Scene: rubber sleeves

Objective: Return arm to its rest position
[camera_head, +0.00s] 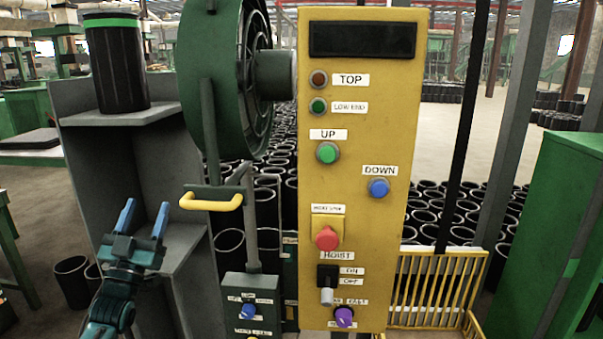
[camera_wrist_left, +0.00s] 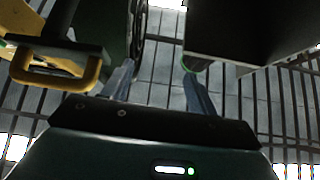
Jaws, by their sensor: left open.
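My left gripper (camera_head: 143,222) is at the lower left of the head view, in front of the grey shelf unit. Its two blue-grey fingers point up and stand apart, with nothing between them. In the left wrist view the fingers (camera_wrist_left: 158,84) are also spread and empty. My left arm comes up from the bottom edge below the gripper. My right gripper is in neither view.
A yellow control panel (camera_head: 384,123) with buttons stands in the middle. A green wheel (camera_head: 257,80) and a yellow handle (camera_head: 212,203) are right of my gripper. A grey shelf (camera_head: 125,113) holds a black sleeve (camera_head: 115,65). A small control box (camera_head: 249,293) stands low.

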